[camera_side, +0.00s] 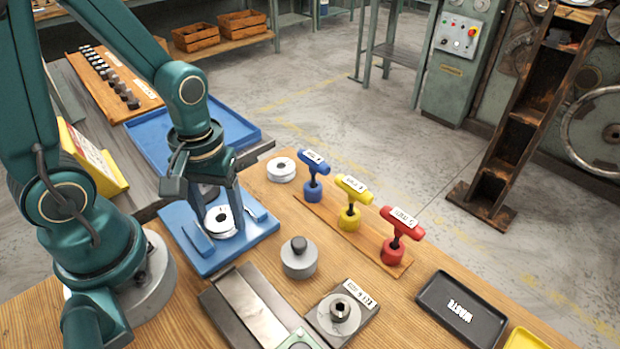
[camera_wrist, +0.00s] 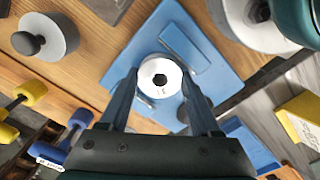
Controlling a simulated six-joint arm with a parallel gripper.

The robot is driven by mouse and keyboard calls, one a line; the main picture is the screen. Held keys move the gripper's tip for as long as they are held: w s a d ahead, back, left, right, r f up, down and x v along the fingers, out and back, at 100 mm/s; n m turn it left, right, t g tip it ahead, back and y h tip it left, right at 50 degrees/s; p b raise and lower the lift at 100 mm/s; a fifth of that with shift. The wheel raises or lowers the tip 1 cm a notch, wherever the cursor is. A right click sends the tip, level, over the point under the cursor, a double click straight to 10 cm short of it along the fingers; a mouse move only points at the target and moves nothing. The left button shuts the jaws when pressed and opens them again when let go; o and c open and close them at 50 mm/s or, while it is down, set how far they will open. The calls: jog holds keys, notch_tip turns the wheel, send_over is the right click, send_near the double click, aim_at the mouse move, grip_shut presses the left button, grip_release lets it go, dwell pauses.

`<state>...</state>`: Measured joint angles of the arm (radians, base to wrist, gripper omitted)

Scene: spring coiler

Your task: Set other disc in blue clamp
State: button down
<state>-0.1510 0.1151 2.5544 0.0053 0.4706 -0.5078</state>
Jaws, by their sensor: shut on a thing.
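The blue clamp (camera_side: 257,229) is a flat blue plate with raised jaw blocks, at the left of the wooden bench. A pale disc (camera_side: 220,221) with a dark centre hole is at the clamp, between its blocks. My gripper (camera_side: 222,212) is over the clamp, shut on this disc. In the wrist view the disc (camera_wrist: 160,76) sits between my two fingers, over the blue plate (camera_wrist: 119,72). I cannot tell whether it touches the plate. Another pale disc (camera_side: 281,169) lies on the bench behind the clamp, apart from my gripper.
Blue, yellow and red T-handled tools (camera_side: 352,200) stand in a row at right. A knobbed grey weight (camera_side: 299,258) stands right of the clamp. A metal block (camera_side: 340,314) and black waste tray (camera_side: 459,308) are in front. A blue tray (camera_side: 235,128) lies behind.

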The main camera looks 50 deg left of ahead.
grip_release()
jog(key=shift+c, duration=0.3)
jog(key=shift+o, duration=0.3)
jog(key=shift+s, duration=0.1)
jog(key=shift+w+r, duration=0.2)
jog(key=shift+r, duration=2.75)
jog(key=shift+s+r, duration=0.1)
jog(key=shift+r, duration=2)
